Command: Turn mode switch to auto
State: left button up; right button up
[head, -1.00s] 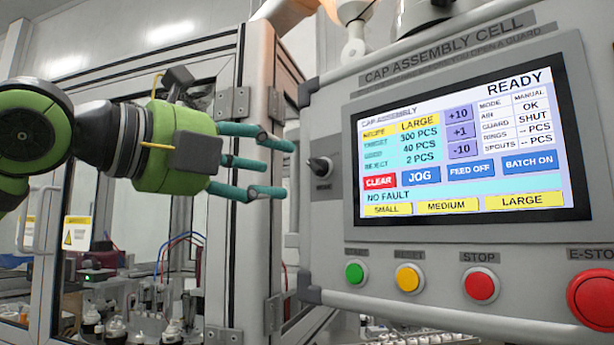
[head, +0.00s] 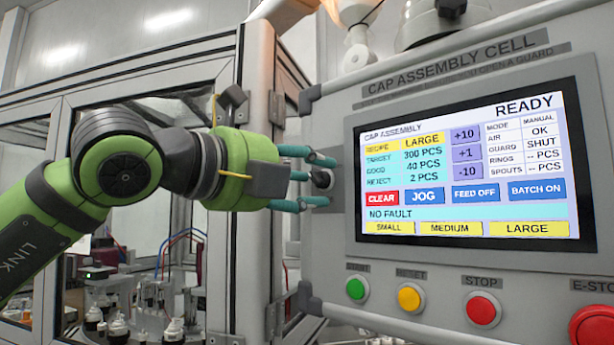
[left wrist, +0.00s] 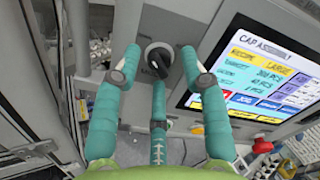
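The mode switch (head: 321,178) is a dark knob on the left side of the grey control panel, partly hidden by my fingers in the head view. In the left wrist view the black knob (left wrist: 158,61) on its round base sits between and just beyond my fingertips. My left gripper (head: 318,180) has teal fingers spread apart around the knob; it is open, and I cannot tell whether any finger touches it. The screen (head: 465,165) reads READY, with MODE shown as MANUAL. My right gripper is not in view.
Below the screen are a green start button (head: 356,288), a yellow reset button (head: 409,297), a red stop button (head: 482,308) and a large red e-stop (head: 597,327). The guarded machine frame (head: 255,200) stands close behind my left arm.

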pick_arm(q)
grip_shut()
jog(key=m+b, duration=0.1)
jog(key=m, duration=0.1)
jog(key=shift+f+m+b, duration=0.15)
jog(key=shift+m+b, duration=0.25)
jog(key=m+b, duration=0.1)
jog(key=m, duration=0.2)
jog(key=shift+m, duration=0.3)
jog(key=m, duration=0.5)
jog(key=shift+w+m, duration=0.1)
jog(key=shift+m, duration=0.2)
jog(key=m, duration=0.5)
jog(key=shift+m+p, duration=0.4)
jog(key=shift+f, duration=0.1)
jog(key=shift+o, duration=1.9)
grip_release()
